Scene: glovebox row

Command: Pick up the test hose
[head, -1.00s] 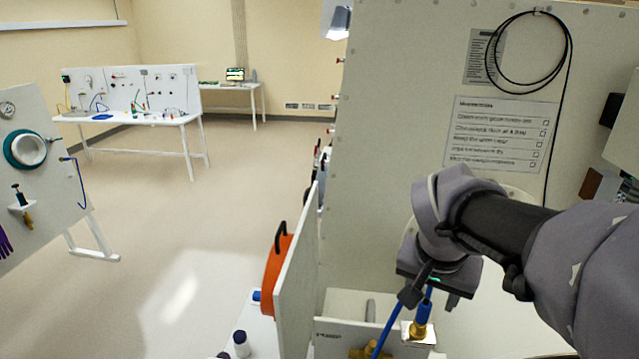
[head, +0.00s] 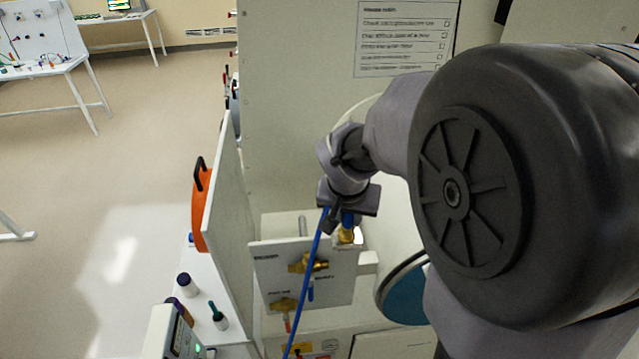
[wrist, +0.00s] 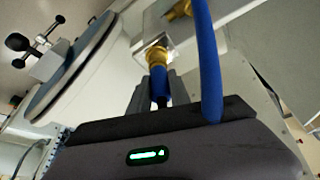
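The test hose is a blue hose (head: 308,285) with a brass end fitting (head: 346,236). In the head view it loops at my gripper (head: 343,214) and hangs down past the valve panel. In the wrist view the blue hose (wrist: 208,60) rises close on the right, and the blue sleeve (wrist: 159,86) below the brass fitting (wrist: 155,55) sits between my two dark fingers. The fingers look shut on this sleeve. The fitting's tip is at a small pale plate on the cabinet; I cannot tell whether it is seated there.
A white panel with brass valves (head: 308,263) stands just below my gripper. A white upright board (head: 222,190) and an orange round thing (head: 200,212) stand left of it. Small bottles (head: 187,284) are on the ledge. A round port door (head: 404,290) is at right. Open floor lies left.

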